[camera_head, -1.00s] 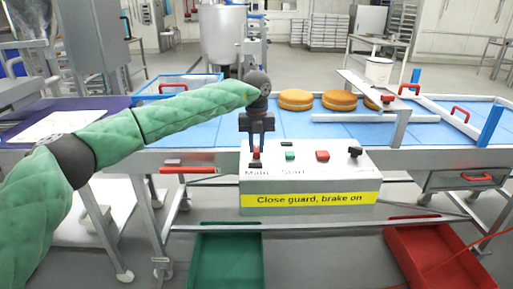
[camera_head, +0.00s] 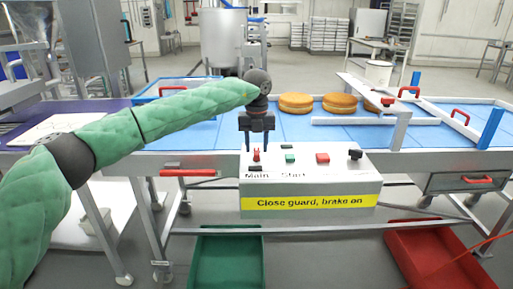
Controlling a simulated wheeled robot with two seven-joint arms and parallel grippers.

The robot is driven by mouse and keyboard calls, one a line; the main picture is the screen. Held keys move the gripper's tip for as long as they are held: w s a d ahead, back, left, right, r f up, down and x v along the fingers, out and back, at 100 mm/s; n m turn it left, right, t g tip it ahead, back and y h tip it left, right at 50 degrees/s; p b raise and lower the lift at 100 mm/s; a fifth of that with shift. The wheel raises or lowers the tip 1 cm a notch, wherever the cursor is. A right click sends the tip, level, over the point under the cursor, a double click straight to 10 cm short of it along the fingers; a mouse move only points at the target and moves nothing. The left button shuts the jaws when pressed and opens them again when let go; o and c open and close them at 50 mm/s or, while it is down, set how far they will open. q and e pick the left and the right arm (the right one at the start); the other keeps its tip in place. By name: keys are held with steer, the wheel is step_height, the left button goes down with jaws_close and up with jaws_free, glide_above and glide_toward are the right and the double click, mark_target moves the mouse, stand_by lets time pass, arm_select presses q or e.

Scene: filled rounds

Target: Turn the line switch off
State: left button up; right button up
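A white control box (camera_head: 310,185) stands at the front of the line, with a yellow strip reading "Close guard, brake on". A small red-tipped lever (camera_head: 257,155) sits at its left end above the "Main" label. Beside it are a green button (camera_head: 290,158) over "Start", a red button (camera_head: 322,158) and a black knob (camera_head: 355,153). My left gripper (camera_head: 257,146) points down just above and behind the red lever. Its two dark fingers are apart, with a gap between them, and it holds nothing. Whether it touches the lever is unclear. My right gripper is out of view.
Behind the box runs a blue belt (camera_head: 230,132) with several round cakes (camera_head: 296,102) and a raised guard arm (camera_head: 362,90). A green bin (camera_head: 228,262) and a red bin (camera_head: 437,255) stand on the floor below. A red-handled bar (camera_head: 187,172) is left of the box.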

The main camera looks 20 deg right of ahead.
mark_target(256, 151)
arm_select(q)
step_height(256, 151, up, 7)
steer(key=shift+f+b, duration=0.15)
steer(key=shift+b, duration=0.3)
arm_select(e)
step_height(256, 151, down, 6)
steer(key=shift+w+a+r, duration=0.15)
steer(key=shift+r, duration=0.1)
